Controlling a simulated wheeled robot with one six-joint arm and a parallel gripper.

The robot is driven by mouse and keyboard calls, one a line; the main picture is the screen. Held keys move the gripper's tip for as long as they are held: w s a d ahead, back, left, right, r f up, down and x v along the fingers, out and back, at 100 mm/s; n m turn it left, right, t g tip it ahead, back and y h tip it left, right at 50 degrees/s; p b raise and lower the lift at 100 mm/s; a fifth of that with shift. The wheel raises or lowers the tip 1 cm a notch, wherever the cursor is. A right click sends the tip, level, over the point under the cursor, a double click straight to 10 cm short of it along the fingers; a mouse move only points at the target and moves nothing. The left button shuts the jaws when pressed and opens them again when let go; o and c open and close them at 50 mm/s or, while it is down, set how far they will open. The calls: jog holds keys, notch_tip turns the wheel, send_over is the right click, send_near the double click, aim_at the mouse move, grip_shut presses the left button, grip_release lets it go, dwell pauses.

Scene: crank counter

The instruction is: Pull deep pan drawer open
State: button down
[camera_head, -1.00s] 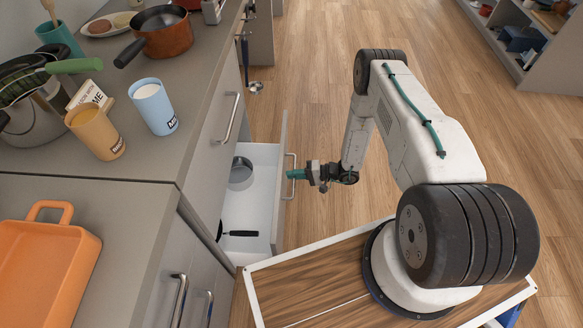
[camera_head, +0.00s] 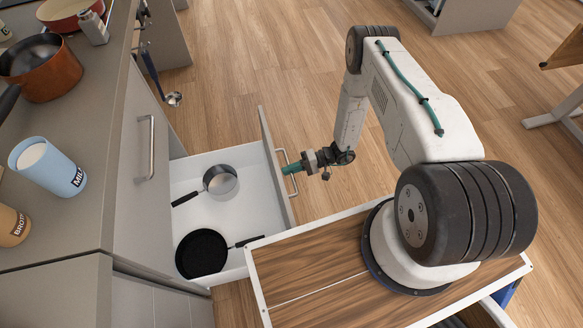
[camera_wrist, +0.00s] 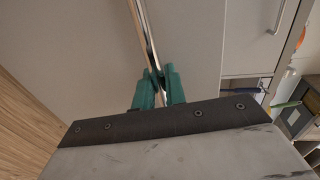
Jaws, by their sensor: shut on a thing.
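The deep pan drawer (camera_head: 228,230) stands well out from the counter in the head view, with its white inside showing. A small metal saucepan (camera_head: 219,181) and a black frying pan (camera_head: 202,253) lie in it. The drawer's bar handle (camera_head: 288,171) is on its front panel (camera_head: 269,150). My gripper (camera_head: 289,169) is at the handle, its teal fingers shut on the bar. In the wrist view, my gripper (camera_wrist: 158,88) has its teal fingers on both sides of the shiny handle (camera_wrist: 147,38), against the grey drawer front (camera_wrist: 85,50).
On the counter at left stand a blue milk cup (camera_head: 48,167), a brown cup (camera_head: 12,226) and a copper pot (camera_head: 42,68). A closed cabinet front with a handle (camera_head: 147,148) is above the drawer. Open wooden floor (camera_head: 260,60) lies beyond the arm.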

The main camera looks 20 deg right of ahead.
jog(key=shift+s+d, duration=0.1)
jog(key=c, duration=1.6)
grip_release()
jog(key=shift+o, duration=0.2)
jog(key=shift+d, duration=0.1)
jog(key=v, duration=0.7)
jog(key=shift+d, duration=0.35)
